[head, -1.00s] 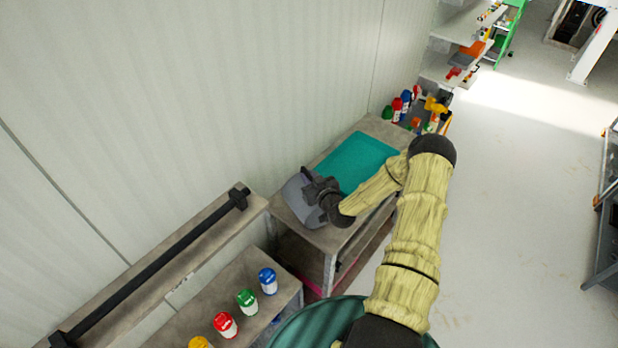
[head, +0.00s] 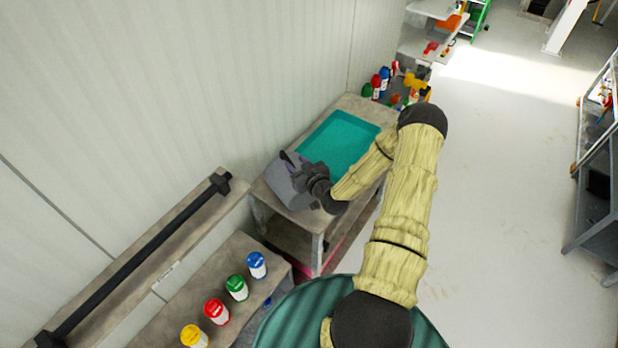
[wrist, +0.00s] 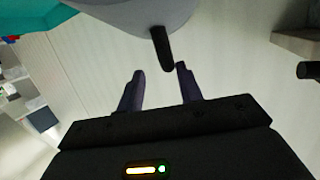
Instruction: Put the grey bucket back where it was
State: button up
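The grey bucket (head: 280,178) is at the near left end of the workbench top (head: 352,103) in the head view, close to the wall. My gripper (head: 305,172) is at its right side and covers part of it. In the wrist view the bucket's grey side (wrist: 140,14) fills the top edge, with a short black handle (wrist: 162,50) pointing down from it. My gripper's two fingers (wrist: 160,72) are apart, and the handle's end is near the gap between the tips. I see no finger closed on it. Whether the bucket rests fully on the bench is unclear.
A teal tray (head: 342,143) lies on the bench just beyond the bucket. Several coloured bottles (head: 382,82) stand past it. A lower bench (head: 222,290) with several capped bottles is nearer, beside a ledge with a black bar (head: 145,262). The floor (head: 490,200) on the right is clear.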

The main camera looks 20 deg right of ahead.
jog(key=a+b+v, duration=0.1)
jog(key=b+v, duration=0.1)
jog(key=v, duration=0.6)
jog(key=shift+d, duration=0.4)
jog(key=s+a+r+m+g+h, duration=0.1)
jog(key=s+a+r+g, duration=0.5)
jog(key=s+r, duration=0.2)
jog(key=s+a+r+g+h, duration=0.1)
jog(key=s+a+r+g, duration=0.4)
jog(key=s+r, duration=0.3)
jog(key=shift+s+a+m+g, duration=0.4)
jog(key=shift+s+g, duration=0.2)
jog(key=shift+g, duration=0.2)
jog(key=shift+o, duration=0.4)
